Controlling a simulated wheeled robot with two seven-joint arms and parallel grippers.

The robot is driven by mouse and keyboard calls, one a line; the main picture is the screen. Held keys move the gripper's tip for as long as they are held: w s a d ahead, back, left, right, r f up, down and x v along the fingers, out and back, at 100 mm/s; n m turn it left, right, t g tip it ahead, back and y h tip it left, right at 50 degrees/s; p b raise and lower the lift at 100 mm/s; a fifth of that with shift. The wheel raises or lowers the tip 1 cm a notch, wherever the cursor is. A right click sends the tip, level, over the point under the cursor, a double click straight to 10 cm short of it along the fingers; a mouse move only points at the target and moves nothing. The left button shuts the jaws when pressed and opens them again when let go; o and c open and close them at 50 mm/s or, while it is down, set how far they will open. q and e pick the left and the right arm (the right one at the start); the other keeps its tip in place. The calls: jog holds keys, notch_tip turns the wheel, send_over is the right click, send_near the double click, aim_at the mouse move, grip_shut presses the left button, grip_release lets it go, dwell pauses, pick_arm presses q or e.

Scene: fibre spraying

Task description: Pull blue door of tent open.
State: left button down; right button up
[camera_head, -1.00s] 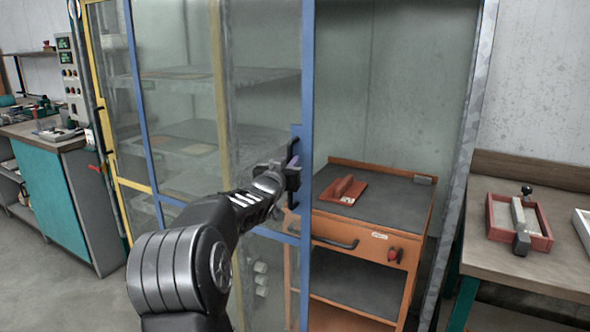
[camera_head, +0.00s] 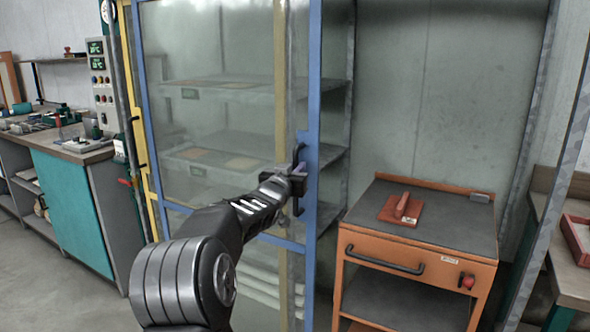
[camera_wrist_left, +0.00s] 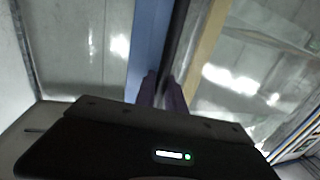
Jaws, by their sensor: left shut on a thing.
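The blue-framed glass door (camera_head: 314,90) of the tent stands at the middle of the head view, with open space to its right showing the inside. My left gripper (camera_head: 298,172) is shut on the dark door handle (camera_head: 299,203) on the door's right-hand blue upright. In the left wrist view the fingers (camera_wrist_left: 163,92) reach the blue frame (camera_wrist_left: 150,45) beside a dark bar. The exact grip is partly hidden by the gripper body. My right gripper is not in view.
Grey shelves (camera_head: 235,90) are behind the glass. A yellow-framed door (camera_head: 133,130) is at the left. A teal workbench (camera_head: 72,195) stands further left, with clear floor before it.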

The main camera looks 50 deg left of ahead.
pick_arm(q)
jog(key=c, duration=1.4)
grip_release()
jog(key=b+v, duration=0.1)
jog(key=v, duration=0.7)
jog(key=shift+w, duration=0.1)
